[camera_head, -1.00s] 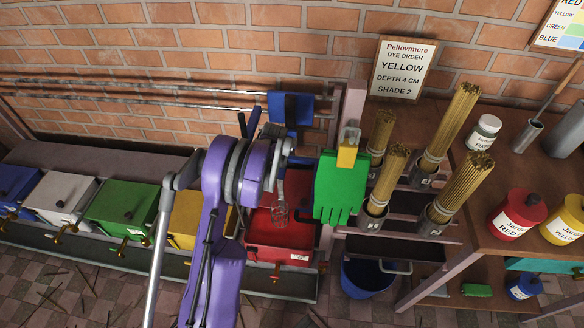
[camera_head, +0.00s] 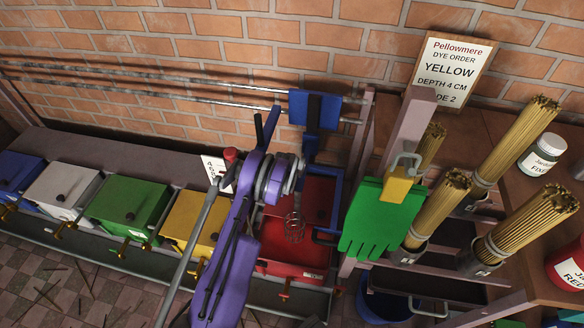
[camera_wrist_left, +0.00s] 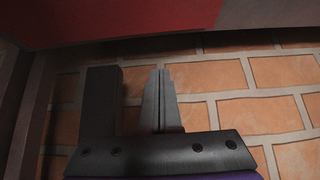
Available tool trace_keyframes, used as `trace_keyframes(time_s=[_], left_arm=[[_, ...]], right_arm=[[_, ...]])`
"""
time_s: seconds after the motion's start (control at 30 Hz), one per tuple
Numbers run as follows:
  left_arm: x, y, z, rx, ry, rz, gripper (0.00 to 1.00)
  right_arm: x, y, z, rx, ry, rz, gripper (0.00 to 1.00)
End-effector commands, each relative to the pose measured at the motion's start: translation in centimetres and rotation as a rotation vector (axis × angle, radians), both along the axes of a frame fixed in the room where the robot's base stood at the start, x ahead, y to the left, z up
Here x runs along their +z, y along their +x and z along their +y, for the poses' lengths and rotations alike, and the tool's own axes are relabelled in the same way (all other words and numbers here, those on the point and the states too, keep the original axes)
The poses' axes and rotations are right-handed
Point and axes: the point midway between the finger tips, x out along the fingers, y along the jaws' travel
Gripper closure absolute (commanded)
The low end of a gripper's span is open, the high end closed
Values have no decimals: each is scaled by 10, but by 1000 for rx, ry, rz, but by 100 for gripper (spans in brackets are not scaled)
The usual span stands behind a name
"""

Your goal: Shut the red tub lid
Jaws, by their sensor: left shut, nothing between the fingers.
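The red tub (camera_head: 290,262) stands at the right end of the row of tubs, partly behind my purple left arm. A darker red panel (camera_head: 318,192) shows at its back; I cannot tell for sure whether it is the raised lid or the tub's inside. In the left wrist view, a red surface (camera_wrist_left: 120,18) fills the top edge, above brick wall. My left gripper (camera_wrist_left: 160,85) is shut and empty, below that red surface and apart from it in the picture. The right gripper is not in view.
Yellow (camera_head: 195,222), green (camera_head: 128,203), white and blue tubs with lids down stand to the left. A green glove (camera_head: 382,215) hangs to the right, beside bundles of sticks (camera_head: 440,205). Metal rails (camera_head: 180,90) run along the brick wall.

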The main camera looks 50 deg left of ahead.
Motion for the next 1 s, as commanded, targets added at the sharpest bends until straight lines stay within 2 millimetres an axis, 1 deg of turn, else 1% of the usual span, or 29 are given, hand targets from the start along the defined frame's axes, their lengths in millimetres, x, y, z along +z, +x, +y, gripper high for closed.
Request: trace_keyframes(time_s=[0.3,0.53,0.8,1.0], left_arm=[[-47,28,23,-1,0,0,100],[-75,45,38,-1,0,0,100],[-73,21,18,-1,0,0,100],[-72,14,12,-1,1,-1,100]], right_arm=[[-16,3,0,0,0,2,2],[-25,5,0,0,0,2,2],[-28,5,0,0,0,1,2],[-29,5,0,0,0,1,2]])
